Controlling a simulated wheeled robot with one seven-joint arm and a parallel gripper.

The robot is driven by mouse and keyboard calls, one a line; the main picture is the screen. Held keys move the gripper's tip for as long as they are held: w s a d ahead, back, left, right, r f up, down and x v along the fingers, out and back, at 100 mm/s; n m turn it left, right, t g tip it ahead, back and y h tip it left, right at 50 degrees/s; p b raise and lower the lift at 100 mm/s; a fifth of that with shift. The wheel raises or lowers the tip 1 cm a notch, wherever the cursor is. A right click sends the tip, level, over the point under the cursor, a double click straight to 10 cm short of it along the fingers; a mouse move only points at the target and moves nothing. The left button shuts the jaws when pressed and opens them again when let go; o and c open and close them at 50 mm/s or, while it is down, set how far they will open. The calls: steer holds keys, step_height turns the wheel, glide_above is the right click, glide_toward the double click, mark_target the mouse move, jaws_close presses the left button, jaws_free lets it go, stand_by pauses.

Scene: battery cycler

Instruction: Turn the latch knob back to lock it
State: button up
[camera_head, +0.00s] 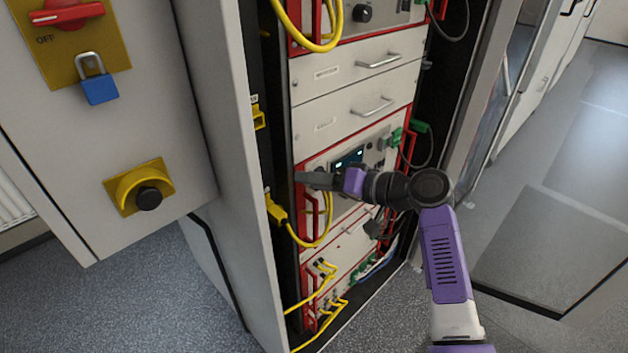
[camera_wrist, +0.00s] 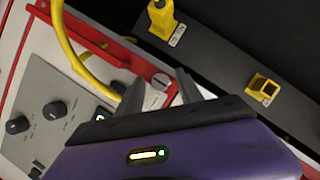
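The latch knob (camera_wrist: 159,83) is a small round silver slotted head on the red frame strip in the wrist view. My gripper (camera_wrist: 160,92) has its two grey fingers apart, one on each side of the knob in the picture. I cannot tell how deep the fingers reach or whether they touch it. In the head view, my gripper (camera_head: 300,178) points left at the left edge of the rack unit with the lit display (camera_head: 347,160). The knob is not visible there, behind or beside the fingers.
A yellow cable (camera_head: 325,225) hangs just below my gripper, and also passes left of the fingers in the wrist view (camera_wrist: 72,50). Yellow connectors (camera_head: 277,208) sit on the black rack post. The cabinet side and a grey panel with a blue padlock (camera_head: 100,90) stand to the left.

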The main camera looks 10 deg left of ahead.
steer(key=shift+d, duration=0.1)
steer(key=v, duration=0.7)
steer(key=shift+d+b, duration=0.25)
steer(key=shift+b, duration=0.2)
steer(key=shift+s+r, duration=0.1)
steer(key=shift+r, duration=0.05)
